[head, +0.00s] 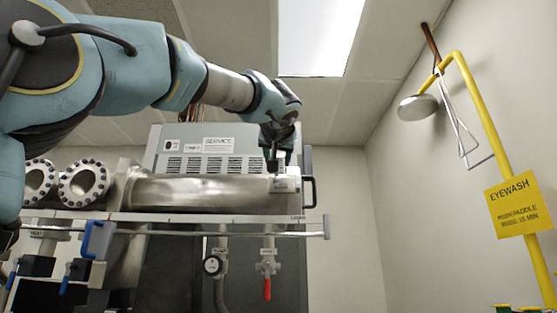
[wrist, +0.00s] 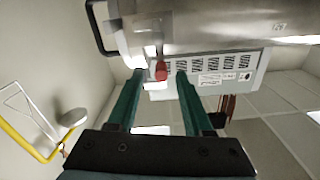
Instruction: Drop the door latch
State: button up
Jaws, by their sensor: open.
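The steel chamber (head: 200,190) lies horizontally on a shelf, with a door (head: 285,186) at its right end and a black handle (head: 311,191) beside it. In the wrist view a small red-tipped part (wrist: 161,72), which looks like the latch, shows at the door end, in line with the gap between my fingertips. My gripper (head: 274,165) is over the door end from above, fingers apart. In the wrist view my gripper (wrist: 160,80) has its green fingers on either side of the red part. I cannot tell whether either finger touches it. In the head view my gripper hides the latch.
A grey service cabinet (head: 225,142) stands behind the chamber. A yellow eyewash pipe (head: 490,130) stands at right. Space between it and the door is free.

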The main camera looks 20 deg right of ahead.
jog(key=shift+p+x, duration=0.4)
jog(key=shift+x, duration=1.35)
jog(key=shift+a, duration=0.1)
grip_shut()
